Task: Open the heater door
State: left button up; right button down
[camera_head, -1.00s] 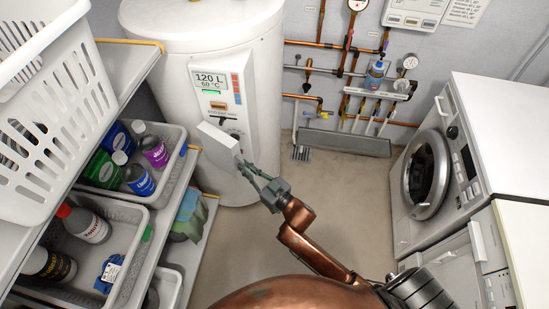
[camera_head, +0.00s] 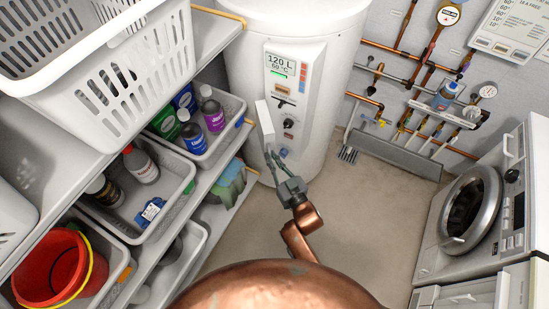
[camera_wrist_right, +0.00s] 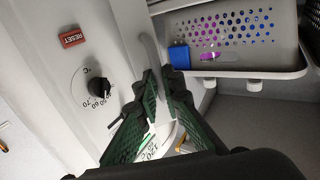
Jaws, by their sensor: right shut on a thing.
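The white water heater (camera_head: 330,60) stands at the back, its panel reading 120 L and 60 °C. Its small white door (camera_head: 265,122) stands out from the panel's left side and shows nearly edge-on in the head view. Behind it the black knob (camera_head: 288,124) is uncovered. My right gripper (camera_head: 271,158) is at the door's lower end, shut on it. In the right wrist view the green fingers (camera_wrist_right: 160,85) are close together, largely hiding what they hold; the knob (camera_wrist_right: 98,90) and red RESET button (camera_wrist_right: 72,38) show to their left. My left gripper is not in view.
Shelves with grey bins (camera_head: 205,150) of bottles, a white basket (camera_head: 110,90) and a red bucket (camera_head: 55,268) fill the left. A washing machine (camera_head: 480,200) stands right. Pipes (camera_head: 425,105) line the back wall. The floor (camera_head: 365,220) between is clear.

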jog(key=c, duration=2)
grip_release()
jog(key=shift+c, duration=0.2)
jog(key=shift+s+d, duration=0.1)
jog(key=v, duration=1.1)
jog(key=shift+s, duration=0.35)
jog(key=shift+d, duration=0.15)
jog(key=shift+c, duration=0.2)
